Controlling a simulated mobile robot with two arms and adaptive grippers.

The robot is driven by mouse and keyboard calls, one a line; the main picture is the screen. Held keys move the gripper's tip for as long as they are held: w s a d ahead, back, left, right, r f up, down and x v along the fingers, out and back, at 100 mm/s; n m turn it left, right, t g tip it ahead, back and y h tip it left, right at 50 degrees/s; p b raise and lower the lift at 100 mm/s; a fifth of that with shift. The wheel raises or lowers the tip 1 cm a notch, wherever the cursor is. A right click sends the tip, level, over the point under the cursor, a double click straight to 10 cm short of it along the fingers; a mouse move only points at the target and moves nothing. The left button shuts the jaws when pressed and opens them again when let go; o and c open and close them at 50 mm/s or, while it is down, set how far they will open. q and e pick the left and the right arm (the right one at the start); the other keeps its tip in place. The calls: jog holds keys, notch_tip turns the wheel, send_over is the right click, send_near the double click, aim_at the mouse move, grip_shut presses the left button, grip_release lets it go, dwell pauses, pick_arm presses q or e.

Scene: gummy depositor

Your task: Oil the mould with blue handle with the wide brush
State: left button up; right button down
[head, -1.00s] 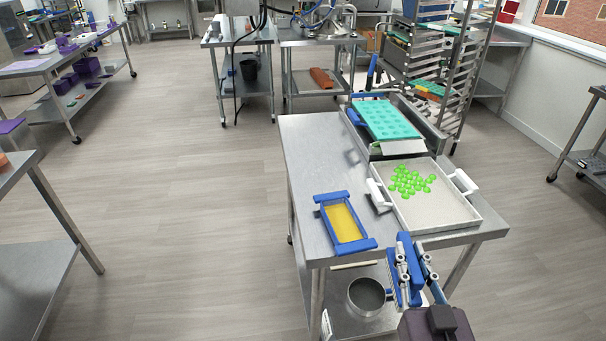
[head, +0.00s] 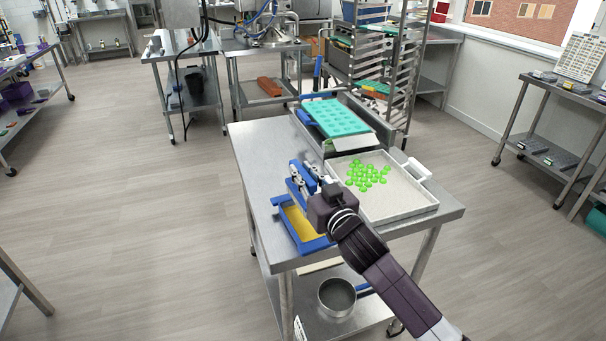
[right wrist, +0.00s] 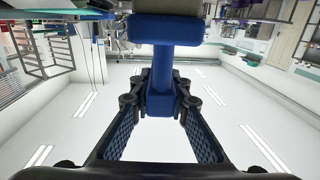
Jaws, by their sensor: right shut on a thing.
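My right gripper (head: 303,181) is over the near left of the steel table, above a blue-framed tray of yellow liquid (head: 293,218). In the right wrist view the right gripper (right wrist: 160,103) is shut on the blue handle of the wide brush (right wrist: 164,30), whose pale bristle end is cut off at the top. Whether the bristles touch the liquid is hidden in the head view. The teal mould (head: 338,118) with rows of cavities and blue handle parts at its left lies at the far end of the table. My left gripper is out of view.
A white-handled tray (head: 400,207) with several green gummies sits right of the gripper, in front of the mould. A steel pot (head: 337,296) stands on the lower shelf. A tall rack (head: 404,75) stands behind the mould. The table's left side is clear.

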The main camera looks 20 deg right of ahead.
jog(key=shift+r, duration=0.1)
jog(key=shift+s, duration=0.1)
jog(key=shift+s+p, duration=0.15)
jog(key=shift+p, duration=0.25)
notch_tip(320, 180, down, 6)
jog(key=b, duration=0.4)
jog(key=shift+f+b, duration=0.6)
jog(key=shift+f, duration=0.45)
jog(key=shift+f, duration=0.3)
dwell(0.4)
jog(key=shift+r, duration=0.1)
notch_tip(320, 180, up, 6)
jog(key=p, duration=0.5)
jog(key=shift+f, duration=0.25)
dwell(0.4)
